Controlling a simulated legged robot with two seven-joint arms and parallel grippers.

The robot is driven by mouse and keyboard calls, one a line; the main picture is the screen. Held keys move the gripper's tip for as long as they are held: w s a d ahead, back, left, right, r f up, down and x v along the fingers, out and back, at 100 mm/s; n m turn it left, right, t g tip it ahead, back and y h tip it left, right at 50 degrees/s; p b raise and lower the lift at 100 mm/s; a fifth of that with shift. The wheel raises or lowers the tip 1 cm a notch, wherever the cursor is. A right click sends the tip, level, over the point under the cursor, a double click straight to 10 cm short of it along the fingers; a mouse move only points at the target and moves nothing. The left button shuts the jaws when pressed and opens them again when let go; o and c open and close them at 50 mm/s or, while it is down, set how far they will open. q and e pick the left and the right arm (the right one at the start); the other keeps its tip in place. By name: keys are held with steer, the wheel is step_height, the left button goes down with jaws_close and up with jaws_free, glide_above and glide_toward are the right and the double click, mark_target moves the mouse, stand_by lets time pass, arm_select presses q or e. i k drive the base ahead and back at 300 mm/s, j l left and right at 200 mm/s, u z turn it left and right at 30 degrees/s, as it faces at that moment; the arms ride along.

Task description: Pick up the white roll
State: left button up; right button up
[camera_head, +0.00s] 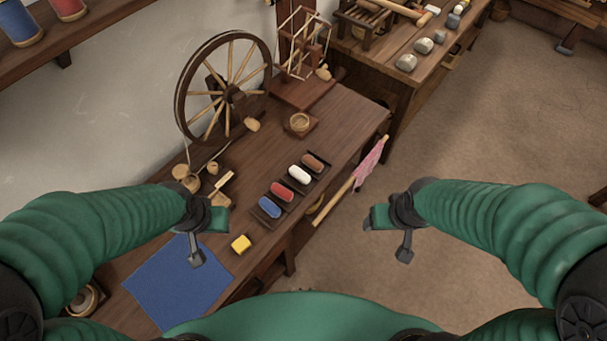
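The white roll (299,174) lies in a dark tray (277,204) on the wooden bench. A red roll (281,193) and a blue roll (269,208) lie on its near side, and a brown roll (313,162) on its far side. My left gripper (206,236) is open and empty above the bench near a blue cloth, to the left of and nearer than the white roll. My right gripper (389,234) is open and empty over the floor, to the right of the bench. Neither gripper touches the roll.
A spinning wheel (223,88) stands behind the tray. A stick with pink cloth (369,163) juts along the bench's right edge. Another bench (396,46) with stones stands at the back. Open floor is on the right.

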mark_target(295, 172)
steer(key=i+l+u, duration=0.1)
steer(key=u, duration=0.3)
steer(key=l+u, duration=0.35)
steer(key=i+l+u, duration=0.15)
steer(key=u, duration=0.25)
steer(key=l+u, duration=0.2)
steer(key=u, duration=0.15)
